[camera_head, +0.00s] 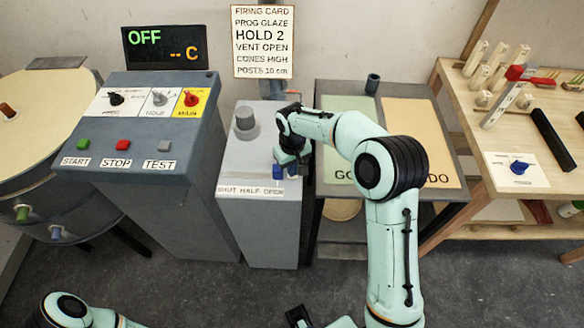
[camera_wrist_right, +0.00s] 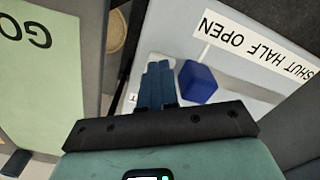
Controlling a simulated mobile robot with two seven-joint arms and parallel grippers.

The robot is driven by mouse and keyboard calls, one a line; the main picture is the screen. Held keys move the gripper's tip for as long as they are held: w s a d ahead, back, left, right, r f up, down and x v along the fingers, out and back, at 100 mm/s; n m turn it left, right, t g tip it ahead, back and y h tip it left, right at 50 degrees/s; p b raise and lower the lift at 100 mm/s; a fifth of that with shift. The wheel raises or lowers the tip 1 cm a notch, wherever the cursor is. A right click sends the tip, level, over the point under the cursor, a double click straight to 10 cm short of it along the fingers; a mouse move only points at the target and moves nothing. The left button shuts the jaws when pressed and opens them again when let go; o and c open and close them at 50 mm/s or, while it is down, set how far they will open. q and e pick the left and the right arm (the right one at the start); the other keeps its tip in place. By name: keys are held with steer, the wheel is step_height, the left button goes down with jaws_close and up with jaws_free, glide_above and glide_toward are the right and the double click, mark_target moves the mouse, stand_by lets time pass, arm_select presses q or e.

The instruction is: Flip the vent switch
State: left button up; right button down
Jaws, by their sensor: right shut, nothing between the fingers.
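The vent switch is a blue block-shaped knob (camera_head: 278,172) on the sloping top of a grey pedestal (camera_head: 232,165). It sits by the OPEN end of the label strip (camera_head: 248,191) reading SHUT HALF OPEN. In the right wrist view the blue knob (camera_wrist_right: 198,82) stands at one end of a grey slot. My right gripper (camera_head: 291,166) is shut and empty beside the knob. In the wrist view its fingertips (camera_wrist_right: 158,68) are just left of the knob; I cannot tell whether they touch it.
A grey round knob (camera_head: 245,120) stands behind the switch. A control console (camera_head: 140,130) with buttons is to the left. A table with green (camera_head: 350,150) and tan panels is to the right, partly behind my arm. The firing card (camera_head: 263,42) reads VENT OPEN.

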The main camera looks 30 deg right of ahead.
steer(key=shift+w+r+p, duration=0.1)
steer(key=shift+r+p, duration=1.95)
steer(key=shift+r, duration=1.4)
arm_select(q)
steer(key=w+r, duration=0.1)
steer(key=r, duration=0.2)
steer(key=w+r, duration=0.1)
steer(key=r, duration=0.1)
steer(key=shift+w, duration=0.3)
steer(key=shift+s+f, duration=0.1)
steer(key=shift+s, duration=0.05)
arm_select(e)
steer(key=shift+f, duration=0.15)
